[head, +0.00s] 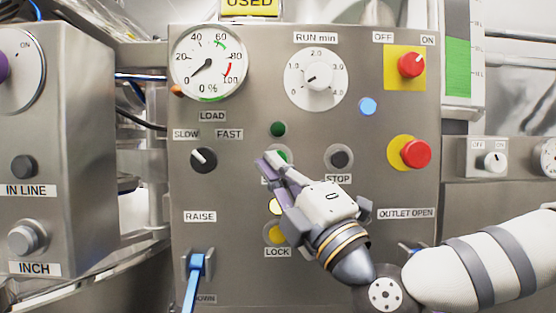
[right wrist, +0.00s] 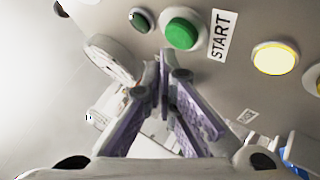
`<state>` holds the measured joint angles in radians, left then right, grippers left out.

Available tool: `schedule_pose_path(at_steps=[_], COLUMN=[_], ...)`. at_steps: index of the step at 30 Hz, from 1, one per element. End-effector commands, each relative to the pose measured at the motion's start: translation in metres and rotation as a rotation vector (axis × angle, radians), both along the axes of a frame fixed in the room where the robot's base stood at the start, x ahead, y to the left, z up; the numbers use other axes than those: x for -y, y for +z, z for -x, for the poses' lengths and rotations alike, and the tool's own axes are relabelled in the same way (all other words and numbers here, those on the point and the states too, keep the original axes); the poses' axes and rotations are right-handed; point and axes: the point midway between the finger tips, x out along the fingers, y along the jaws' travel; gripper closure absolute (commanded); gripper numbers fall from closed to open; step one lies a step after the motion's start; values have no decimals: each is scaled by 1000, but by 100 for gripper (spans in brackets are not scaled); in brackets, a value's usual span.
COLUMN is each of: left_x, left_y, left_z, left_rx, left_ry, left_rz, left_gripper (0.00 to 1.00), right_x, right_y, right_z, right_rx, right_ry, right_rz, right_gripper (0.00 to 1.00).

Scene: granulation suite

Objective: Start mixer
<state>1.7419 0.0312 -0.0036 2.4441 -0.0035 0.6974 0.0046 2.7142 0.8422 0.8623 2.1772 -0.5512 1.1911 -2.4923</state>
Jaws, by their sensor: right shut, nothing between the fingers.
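The green START button (head: 283,154) is on the steel control panel, partly covered by my right gripper (head: 268,160) in the head view. In the right wrist view, the green button (right wrist: 182,31) shows whole beside its START label (right wrist: 221,36). My right gripper (right wrist: 165,62) is shut and empty, its purple-padded fingers together and pointing at the panel close to the button. Whether the tips touch the panel cannot be told. The START label is mostly hidden behind the gripper in the head view. My left gripper is not in view.
Nearby are a dark green lamp (head: 278,129), the dark STOP button (head: 339,158), the SLOW/FAST knob (head: 204,159), the yellow LOCK button (head: 276,233) and a red mushroom button (head: 415,153). A blue lever (head: 194,280) juts out lower left.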

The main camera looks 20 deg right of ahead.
Motion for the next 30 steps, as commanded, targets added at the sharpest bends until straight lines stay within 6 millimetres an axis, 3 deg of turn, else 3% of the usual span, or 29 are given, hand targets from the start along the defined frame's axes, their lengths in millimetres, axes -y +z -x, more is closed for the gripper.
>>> schedule_pose_path(at_steps=[30], left_x=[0], left_y=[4], left_z=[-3], left_rx=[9], left_ry=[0], left_rz=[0], left_gripper=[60], right_x=[3], right_y=[0], right_z=[-11], right_rx=[0], right_ry=[0], right_rz=[0], right_gripper=[100])
